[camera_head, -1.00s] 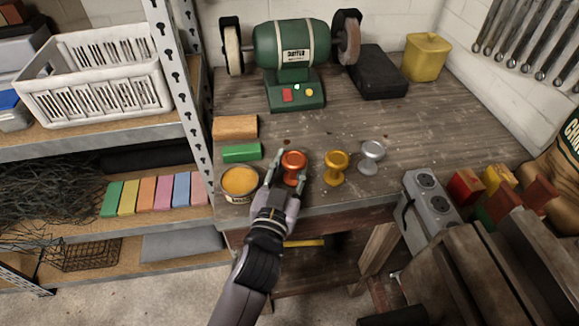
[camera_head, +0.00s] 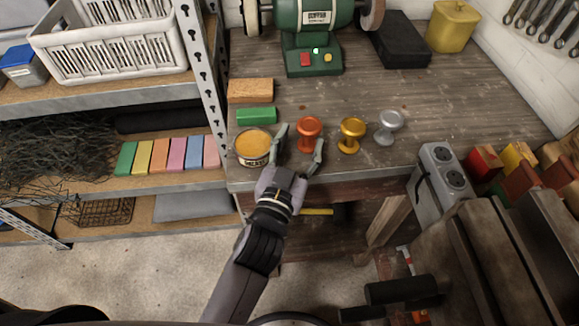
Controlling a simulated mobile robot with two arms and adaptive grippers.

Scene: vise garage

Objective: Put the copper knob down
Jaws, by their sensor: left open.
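The copper knob (camera_head: 309,132) stands upright on the wooden workbench (camera_head: 400,165), left of a gold knob (camera_head: 351,134) and a silver knob (camera_head: 389,126). My left gripper (camera_head: 298,145) is open at the bench's front edge. Its left finger is beside an open tin of orange-yellow paste (camera_head: 254,147); its right finger is in front of the copper knob's base. The knob's cap shows free of the fingers. My right gripper is not in view.
A green block (camera_head: 256,116) and a tan block (camera_head: 250,91) lie behind the tin. A green bench grinder (camera_head: 314,52) stands at the back. A grey socket box (camera_head: 440,180) is at the right front. The middle of the bench is clear.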

